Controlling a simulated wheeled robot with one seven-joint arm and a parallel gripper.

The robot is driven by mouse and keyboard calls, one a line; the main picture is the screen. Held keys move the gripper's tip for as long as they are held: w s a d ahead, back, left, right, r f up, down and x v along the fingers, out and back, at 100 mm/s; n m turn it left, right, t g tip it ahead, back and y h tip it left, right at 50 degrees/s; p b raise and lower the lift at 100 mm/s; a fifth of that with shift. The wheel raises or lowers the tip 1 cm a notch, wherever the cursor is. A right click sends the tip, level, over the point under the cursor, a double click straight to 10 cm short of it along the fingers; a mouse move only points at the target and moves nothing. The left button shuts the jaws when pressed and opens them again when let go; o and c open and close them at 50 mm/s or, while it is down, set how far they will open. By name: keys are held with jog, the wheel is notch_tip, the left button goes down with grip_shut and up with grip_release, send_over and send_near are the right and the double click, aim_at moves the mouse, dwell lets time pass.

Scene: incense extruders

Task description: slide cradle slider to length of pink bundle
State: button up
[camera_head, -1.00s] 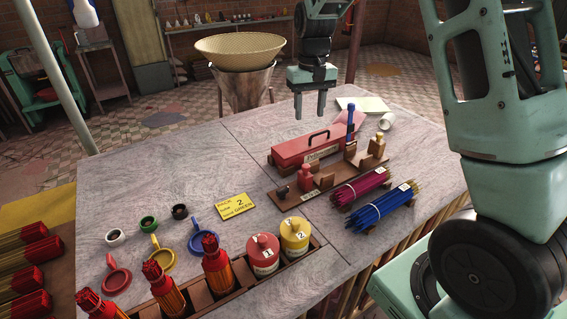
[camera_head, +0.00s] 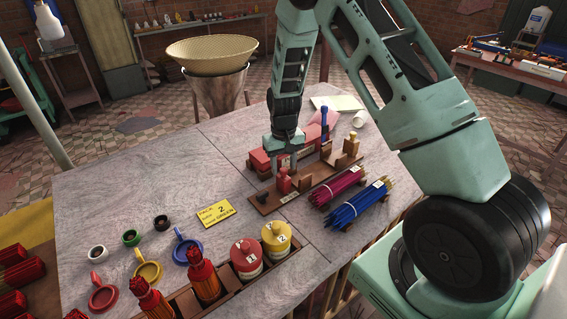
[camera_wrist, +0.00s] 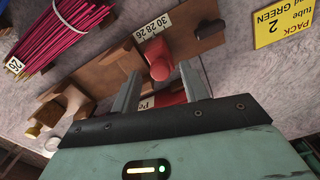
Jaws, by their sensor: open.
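The brown wooden cradle (camera_head: 263,200) lies on the table, with a white number scale (camera_wrist: 155,24) along it in the wrist view. A red-knobbed slider (camera_head: 283,182) stands near its left end; its red knob (camera_wrist: 159,66) also shows in the wrist view. The pink bundle (camera_head: 337,188) lies beside the cradle and shows in the wrist view (camera_wrist: 62,28), with a white tag (camera_wrist: 15,66) that seems to read 20. My gripper (camera_head: 286,166) is open, pointing down just above the slider. In the wrist view its fingers appear either side of the knob; contact cannot be told.
A blue bundle (camera_head: 358,206) lies in front of the pink one. A wooden block with a yellow knob (camera_head: 352,138) stands at the cradle's far end. A yellow card (camera_head: 215,212) lies left of the cradle.

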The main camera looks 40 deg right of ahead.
jog(key=shift+f, duration=0.35)
grip_shut()
jog(key=shift+d+b, duration=0.4)
jog(key=shift+d, duration=0.45)
grip_release()
jog(key=shift+r, duration=0.1)
